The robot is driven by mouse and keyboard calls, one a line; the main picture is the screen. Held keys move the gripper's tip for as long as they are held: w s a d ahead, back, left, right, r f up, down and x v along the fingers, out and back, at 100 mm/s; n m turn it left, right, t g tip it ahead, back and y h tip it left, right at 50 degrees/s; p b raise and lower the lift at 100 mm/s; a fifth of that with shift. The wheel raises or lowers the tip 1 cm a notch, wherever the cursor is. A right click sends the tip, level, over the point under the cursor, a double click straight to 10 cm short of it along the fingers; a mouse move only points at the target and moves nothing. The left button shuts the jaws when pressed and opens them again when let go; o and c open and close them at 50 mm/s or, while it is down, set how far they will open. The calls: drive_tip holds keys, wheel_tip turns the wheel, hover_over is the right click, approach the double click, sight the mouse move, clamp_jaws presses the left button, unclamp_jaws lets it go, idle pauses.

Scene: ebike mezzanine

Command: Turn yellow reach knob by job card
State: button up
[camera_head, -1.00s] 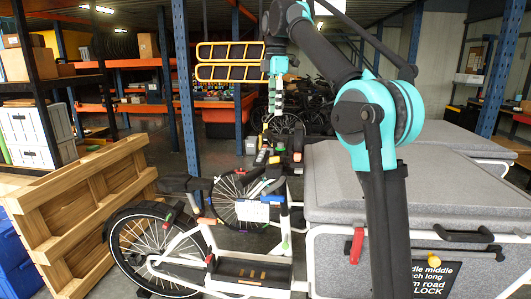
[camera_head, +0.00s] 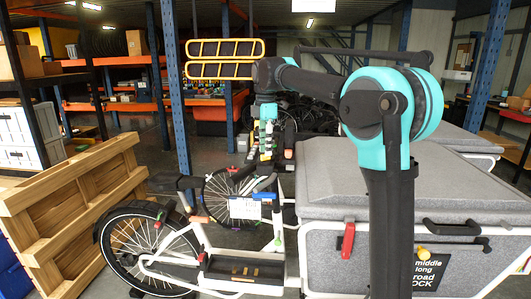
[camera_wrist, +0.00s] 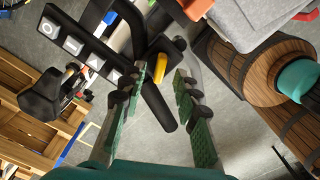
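A black bar panel (camera_wrist: 85,48) with several white-labelled squares is at the upper left in the wrist view. A small yellow knob-like piece (camera_wrist: 180,62) is beside the panel's end, just beyond my fingertips. My gripper (camera_wrist: 172,72) is open, its green-padded fingers apart with nothing clearly held between them. In the head view my gripper (camera_head: 266,140) hangs over the handlebar area of the white bike (camera_head: 215,250); the knob cannot be made out there. A white card (camera_head: 245,208) is on the bike's front.
A grey-topped box (camera_head: 430,180) with a black handle (camera_head: 451,228) and red lever (camera_head: 348,240) stands at right. A wooden pallet (camera_head: 75,215) leans at left. A blue post (camera_head: 177,90) rises behind the bike. Bare floor shows behind it.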

sight(266, 158)
drive_tip(key=shift+f, duration=1.15)
drive_tip(key=shift+c, duration=0.6)
clamp_jaws()
